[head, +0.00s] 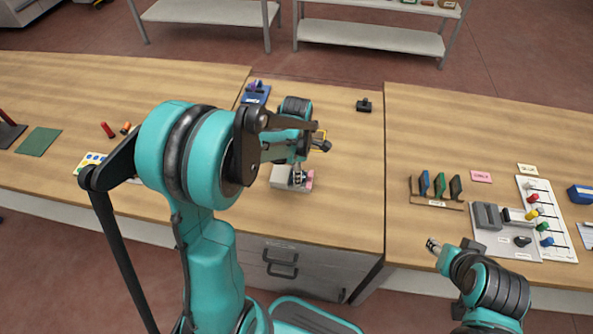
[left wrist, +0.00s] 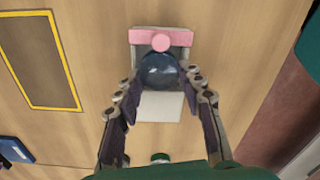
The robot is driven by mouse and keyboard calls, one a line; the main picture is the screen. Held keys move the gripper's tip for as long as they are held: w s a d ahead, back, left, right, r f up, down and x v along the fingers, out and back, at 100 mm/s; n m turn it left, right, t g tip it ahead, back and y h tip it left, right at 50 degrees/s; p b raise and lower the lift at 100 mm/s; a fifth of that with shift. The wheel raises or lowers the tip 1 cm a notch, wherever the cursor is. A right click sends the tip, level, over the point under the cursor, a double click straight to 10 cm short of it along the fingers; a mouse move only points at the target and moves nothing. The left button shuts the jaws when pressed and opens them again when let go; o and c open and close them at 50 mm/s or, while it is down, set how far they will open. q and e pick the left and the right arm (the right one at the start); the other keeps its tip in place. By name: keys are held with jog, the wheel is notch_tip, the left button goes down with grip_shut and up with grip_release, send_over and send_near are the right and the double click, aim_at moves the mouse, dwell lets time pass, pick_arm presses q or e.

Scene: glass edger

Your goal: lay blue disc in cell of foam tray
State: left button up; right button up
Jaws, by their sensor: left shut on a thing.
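My left gripper (head: 298,178) is over the small grey machine (head: 281,178) with a pink part on the middle table. In the left wrist view its two fingers (left wrist: 160,92) are shut on a dark blue, glossy disc (left wrist: 159,72). The disc sits at the pink part (left wrist: 142,37), above the pale base (left wrist: 158,107); I cannot tell whether they touch. I cannot clearly pick out the foam tray; a white piece with coloured dots (head: 90,160) is partly behind my left arm. My right gripper (head: 433,243) is away at the right table; its opening is too small to judge.
A yellow-edged rectangle (left wrist: 76,62) lies beside the machine. A blue stand (head: 256,96) and a small black object (head: 364,105) are farther back. A rack of coloured plates (head: 437,188) stands on the right table. The middle table's right part is mostly clear.

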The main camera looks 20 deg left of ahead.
dwell(0.4)
pick_arm(q)
jog(key=o, duration=1.3)
jog(key=shift+c, duration=0.2)
jog(key=shift+r, duration=0.1)
jog(key=shift+r+p, duration=3.1)
jog(key=shift+r, duration=0.9)
jog(key=shift+f, duration=0.1)
